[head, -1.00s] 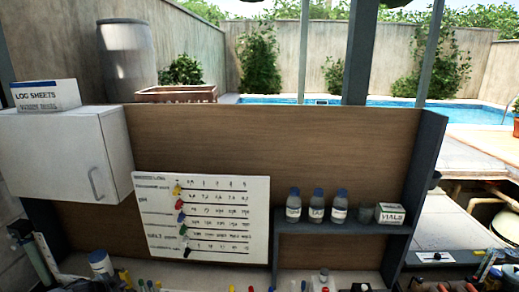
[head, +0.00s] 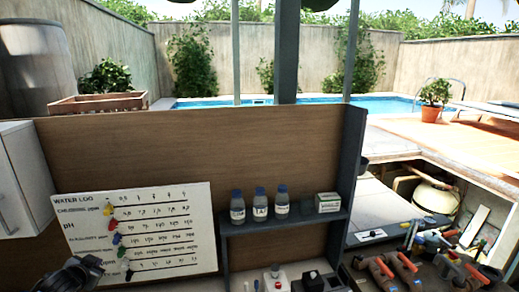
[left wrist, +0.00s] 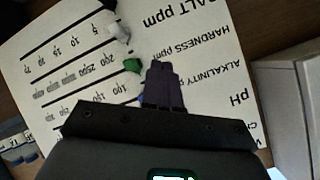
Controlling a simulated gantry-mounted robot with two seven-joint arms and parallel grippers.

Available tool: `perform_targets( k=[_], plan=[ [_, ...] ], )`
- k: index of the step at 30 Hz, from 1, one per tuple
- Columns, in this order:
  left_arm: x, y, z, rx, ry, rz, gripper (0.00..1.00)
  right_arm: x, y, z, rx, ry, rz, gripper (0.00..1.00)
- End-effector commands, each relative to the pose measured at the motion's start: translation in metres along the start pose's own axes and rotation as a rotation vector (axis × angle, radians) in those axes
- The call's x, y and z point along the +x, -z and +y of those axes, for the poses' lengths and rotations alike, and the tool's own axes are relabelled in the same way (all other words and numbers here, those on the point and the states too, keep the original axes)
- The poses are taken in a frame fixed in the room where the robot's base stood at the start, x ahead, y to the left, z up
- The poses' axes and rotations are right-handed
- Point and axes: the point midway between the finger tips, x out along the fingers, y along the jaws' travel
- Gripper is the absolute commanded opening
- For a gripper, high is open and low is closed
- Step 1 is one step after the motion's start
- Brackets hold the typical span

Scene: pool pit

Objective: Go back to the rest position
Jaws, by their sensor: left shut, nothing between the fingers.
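My left gripper (head: 92,270) is low at the left of the head view, in front of the lower left of the white water log board (head: 170,225). In the left wrist view its dark fingers (left wrist: 164,82) are together with nothing between them, over the board, which looks upside down there. A green peg (left wrist: 132,65) and a whitish peg (left wrist: 120,32) show beside the fingertips. I cannot tell whether the fingers touch the board. My right gripper is not in view.
Three blue-capped bottles (head: 259,205) and a vials box (head: 328,203) stand on a shelf (head: 290,220) right of the board. A white cabinet (head: 18,180) is at left. Valves and pipes (head: 405,265) crowd the lower right. The pool (head: 390,104) lies behind the panel.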

Motion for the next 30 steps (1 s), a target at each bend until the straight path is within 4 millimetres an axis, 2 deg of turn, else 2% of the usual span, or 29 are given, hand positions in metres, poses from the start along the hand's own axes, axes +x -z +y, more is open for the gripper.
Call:
perform_targets(
  k=[3,6,9,14,15,19,23,26,27,29,30],
  plan=[
    [-0.005,-0.033,-0.029,-0.014,0.111,-0.183,0.00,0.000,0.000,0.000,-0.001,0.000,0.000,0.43],
    [-0.015,-0.062,-0.047,-0.038,0.182,-0.348,0.00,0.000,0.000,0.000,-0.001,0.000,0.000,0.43],
    [-0.031,-0.089,-0.059,-0.070,0.227,-0.507,0.00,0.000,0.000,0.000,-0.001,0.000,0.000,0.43],
    [-0.059,-0.126,-0.065,-0.134,0.253,-0.740,0.00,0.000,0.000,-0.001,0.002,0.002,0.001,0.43],
    [-0.058,-0.132,-0.043,-0.111,0.227,-0.742,0.00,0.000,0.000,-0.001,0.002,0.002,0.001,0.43],
    [-0.061,-0.142,0.019,-0.055,0.153,-0.712,0.00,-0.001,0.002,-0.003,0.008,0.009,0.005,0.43],
    [-0.074,-0.158,0.088,-0.009,0.063,-0.686,0.00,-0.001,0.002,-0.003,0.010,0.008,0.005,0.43],
    [-0.095,-0.174,0.148,0.019,-0.025,-0.665,0.00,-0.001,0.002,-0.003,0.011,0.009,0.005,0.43],
    [-0.107,-0.182,0.174,0.027,-0.066,-0.656,0.00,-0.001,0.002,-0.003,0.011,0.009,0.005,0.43],
    [-0.130,-0.193,0.212,0.032,-0.130,-0.642,0.00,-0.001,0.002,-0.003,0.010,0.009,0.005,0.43],
    [-0.147,-0.200,0.236,0.031,-0.174,-0.633,0.00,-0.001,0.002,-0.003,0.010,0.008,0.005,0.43]
  ],
)
